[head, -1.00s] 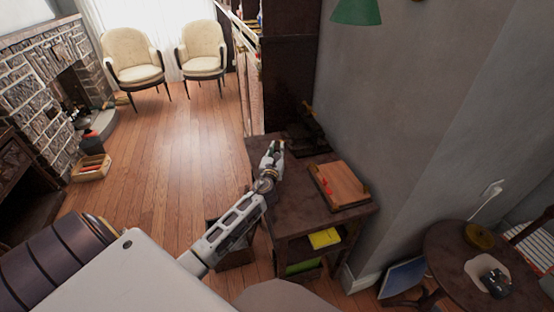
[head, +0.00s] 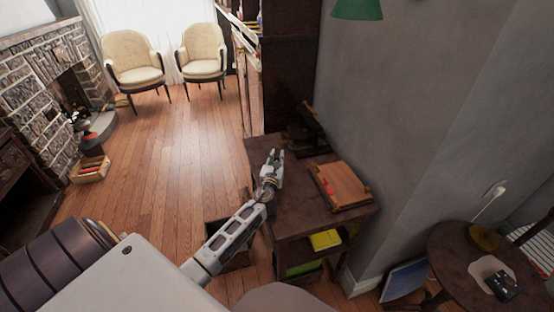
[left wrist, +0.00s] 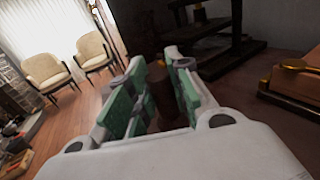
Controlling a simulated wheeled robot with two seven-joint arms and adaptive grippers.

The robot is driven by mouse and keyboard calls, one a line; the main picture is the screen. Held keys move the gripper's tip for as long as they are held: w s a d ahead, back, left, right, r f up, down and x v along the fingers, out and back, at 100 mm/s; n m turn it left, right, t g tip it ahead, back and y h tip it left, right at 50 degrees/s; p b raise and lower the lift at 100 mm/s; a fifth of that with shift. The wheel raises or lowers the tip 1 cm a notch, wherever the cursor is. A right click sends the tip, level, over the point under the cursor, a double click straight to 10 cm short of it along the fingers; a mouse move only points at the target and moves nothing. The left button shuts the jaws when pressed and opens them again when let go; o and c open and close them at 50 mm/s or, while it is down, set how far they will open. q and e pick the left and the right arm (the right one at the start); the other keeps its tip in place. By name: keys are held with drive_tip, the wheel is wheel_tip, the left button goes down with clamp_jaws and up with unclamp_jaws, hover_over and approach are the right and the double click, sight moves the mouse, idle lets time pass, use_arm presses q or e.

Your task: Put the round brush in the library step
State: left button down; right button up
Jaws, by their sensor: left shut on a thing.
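My left gripper (head: 275,156) is over the left part of a dark wooden table. In the left wrist view, its green-padded fingers (left wrist: 153,82) are shut on a brown, round-ended piece (left wrist: 159,88), which I take to be the round brush. The fingers hide much of it, and it is too small to make out in the head view. A dark stepped stand (head: 306,132), likely the library step, is at the table's back against the wall. It also shows beyond the fingers in the left wrist view (left wrist: 214,48), apart from them. My right gripper is not in view.
A wooden box with brass fittings (head: 341,186) lies on the table's right side. Yellow (head: 325,239) and green items are on the shelves below. A grey wall (head: 400,130) bounds the right. A small round table (head: 455,262) stands at lower right. Floor (head: 170,150) is open at left.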

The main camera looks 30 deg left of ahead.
use_arm(q)
drive_tip(key=shift+f, duration=0.15)
drive_tip(key=c, duration=1.3)
unclamp_jaws()
drive_tip(key=shift+r, duration=0.2)
drive_tip(key=shift+v, duration=6)
drive_tip(key=shift+f, duration=0.1)
